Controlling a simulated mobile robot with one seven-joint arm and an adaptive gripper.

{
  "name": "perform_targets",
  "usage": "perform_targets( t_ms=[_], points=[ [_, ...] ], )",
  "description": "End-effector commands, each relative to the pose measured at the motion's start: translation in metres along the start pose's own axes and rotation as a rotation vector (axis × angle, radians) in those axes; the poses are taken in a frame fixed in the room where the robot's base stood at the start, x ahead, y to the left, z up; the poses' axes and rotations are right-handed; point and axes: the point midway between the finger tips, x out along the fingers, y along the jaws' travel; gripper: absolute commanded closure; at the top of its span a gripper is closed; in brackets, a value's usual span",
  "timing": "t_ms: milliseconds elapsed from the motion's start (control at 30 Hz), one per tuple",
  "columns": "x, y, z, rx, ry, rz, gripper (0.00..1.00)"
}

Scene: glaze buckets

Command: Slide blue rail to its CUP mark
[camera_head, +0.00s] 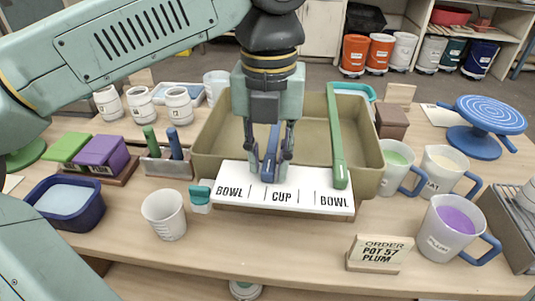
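The white scale board (227,184) reads BOWL, CUP, BOWL along the front of a tan basin (215,133). The blue rail (269,168) runs across the basin, its near end on the board at the left side of the CUP word. My gripper (270,163) points down over the board, its fingers on both sides of the blue rail and apparently shut on it; the contact itself is partly hidden. The green rail (336,140) lies to the right, its near end above the right BOWL mark.
Mugs of green (398,166), cream (447,166) and purple glaze (456,222) stand right. A white cup (164,215), blue tub (66,201) and brush holder (166,163) stand left. A blue turntable (490,115) is at right.

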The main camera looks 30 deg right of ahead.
Motion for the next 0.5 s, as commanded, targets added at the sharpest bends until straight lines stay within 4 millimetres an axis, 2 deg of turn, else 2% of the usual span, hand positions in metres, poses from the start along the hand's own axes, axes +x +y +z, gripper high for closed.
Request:
perform_targets(
  t_ms=[133, 400, 500],
  points=[
    [0.0001, 0.0001, -0.0001, 0.000, 0.001, 0.000, 0.63],
    [-0.0005, 0.0002, -0.0002, 0.000, 0.001, 0.000, 0.63],
    [-0.0070, 0.0003, 0.0001, -0.001, 0.000, 0.001, 0.63]
  ],
)
